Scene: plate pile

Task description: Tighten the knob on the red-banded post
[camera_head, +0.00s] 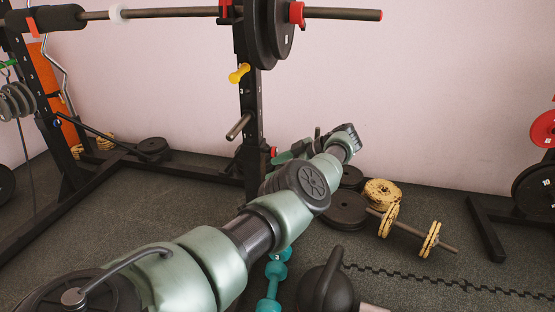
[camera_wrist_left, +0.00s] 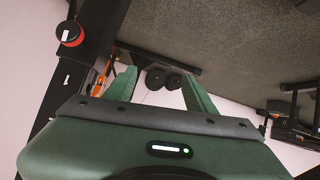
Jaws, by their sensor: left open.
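A black upright post (camera_head: 252,115) of the rack stands at the centre of the head view. A red part (camera_head: 274,152) shows on its right side, close to my gripper. In the left wrist view a dark knob with a red ring (camera_wrist_left: 70,33) sticks out from the black post (camera_wrist_left: 62,88), at the upper left. My left gripper (camera_head: 284,156) is just right of the post, partly hidden by my arm. Its two green fingers (camera_wrist_left: 159,77) are open and empty. The knob is left of the fingers, not between them. My right gripper is not in view.
A loaded barbell (camera_head: 160,13) rests on the rack above. A yellow knob (camera_head: 239,74) and a metal peg (camera_head: 238,127) stick out of the post. Weight plates (camera_head: 345,211), a yellow-plated dumbbell (camera_head: 408,230), a teal dumbbell (camera_head: 273,275) and a kettlebell (camera_head: 326,290) lie on the floor.

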